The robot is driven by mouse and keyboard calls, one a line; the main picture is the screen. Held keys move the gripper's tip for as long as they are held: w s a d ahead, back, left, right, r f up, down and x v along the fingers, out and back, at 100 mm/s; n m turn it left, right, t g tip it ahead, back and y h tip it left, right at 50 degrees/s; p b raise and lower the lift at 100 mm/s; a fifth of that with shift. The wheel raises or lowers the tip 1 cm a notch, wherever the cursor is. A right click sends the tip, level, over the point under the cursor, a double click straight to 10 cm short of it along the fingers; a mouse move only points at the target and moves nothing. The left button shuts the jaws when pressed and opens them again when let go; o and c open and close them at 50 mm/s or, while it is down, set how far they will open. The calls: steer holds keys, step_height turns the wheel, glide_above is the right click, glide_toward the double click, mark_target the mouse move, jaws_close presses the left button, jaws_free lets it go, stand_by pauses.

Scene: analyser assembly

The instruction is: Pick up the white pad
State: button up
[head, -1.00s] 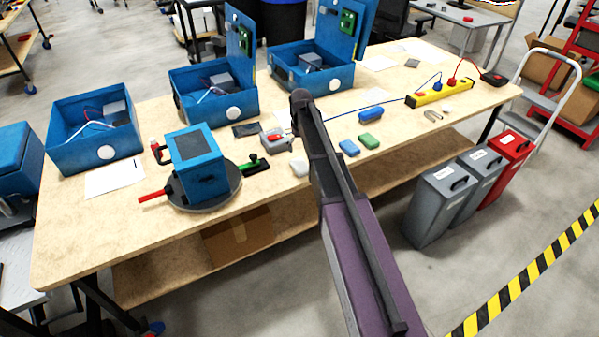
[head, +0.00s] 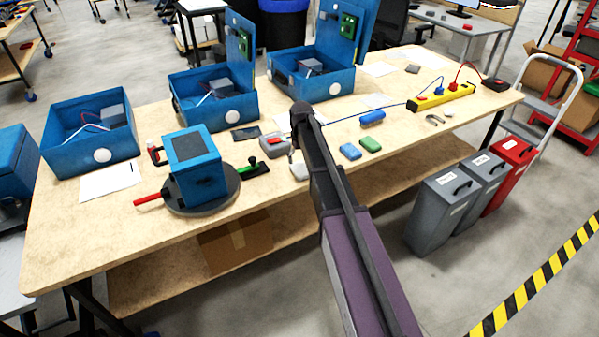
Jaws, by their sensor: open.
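The white pad (head: 299,170) lies on the wooden table, near its front edge, just left of my arm in the head view. My arm reaches in from the lower right. My gripper (head: 298,138) is at its far end, just above and behind the pad in the picture. It is open, and its fingers are small, dark and mostly hidden by the arm. I see nothing held in it. I cannot tell the height of the gripper over the pad.
A blue pad (head: 350,152) and a green pad (head: 370,145) lie right of my arm. A grey-and-red device (head: 273,142) and a green-and-black tool (head: 253,168) lie to the left. A blue box (head: 195,168) stands on a round grey base. Open blue cases (head: 90,130) line the back.

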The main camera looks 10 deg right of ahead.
mark_target(300, 168)
steer(key=shift+f, duration=0.1)
steer(key=shift+w+a+f+b, duration=0.1)
steer(key=shift+f+b, duration=2.45)
steer(key=shift+b, duration=0.1)
steer(key=c, duration=0.7)
